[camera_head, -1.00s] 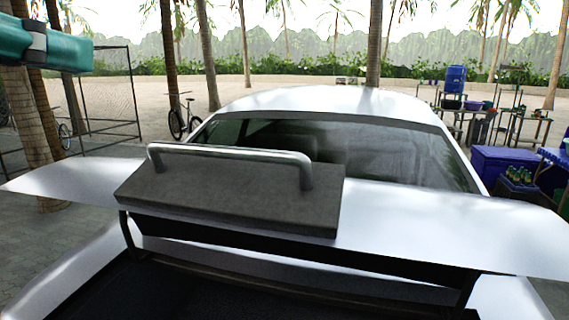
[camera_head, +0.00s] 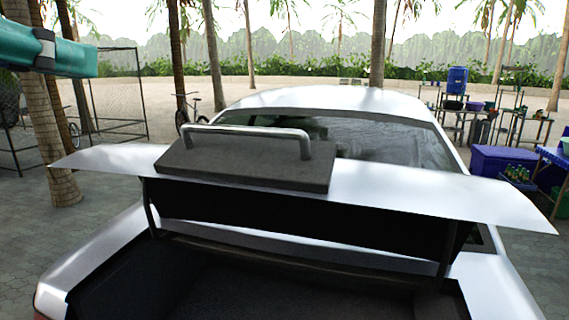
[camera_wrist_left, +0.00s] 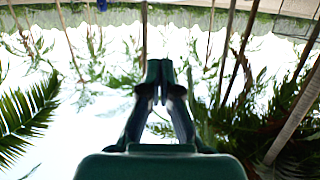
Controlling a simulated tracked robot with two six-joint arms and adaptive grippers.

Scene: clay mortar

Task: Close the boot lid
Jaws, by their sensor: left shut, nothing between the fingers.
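The white boot lid (camera_head: 430,192) of a pale car stands raised in the head view. A dark grey block (camera_head: 250,168) with a metal bar handle (camera_head: 250,130) sits on the lid. Below it the dark boot interior (camera_head: 300,285) is open to view. My left arm crosses the upper left corner of the head view, but its gripper is outside that view. In the left wrist view my left gripper (camera_wrist_left: 160,72) is shut and empty, with trees and sky behind it. It touches nothing visible. My right gripper is in neither view.
Palm trunks (camera_head: 58,140) and a wire frame (camera_head: 118,95) stand at the left, with a bicycle (camera_head: 190,112) behind. A blue box (camera_head: 505,160) and loaded tables stand at the right. Paving (camera_head: 35,235) left of the car is clear.

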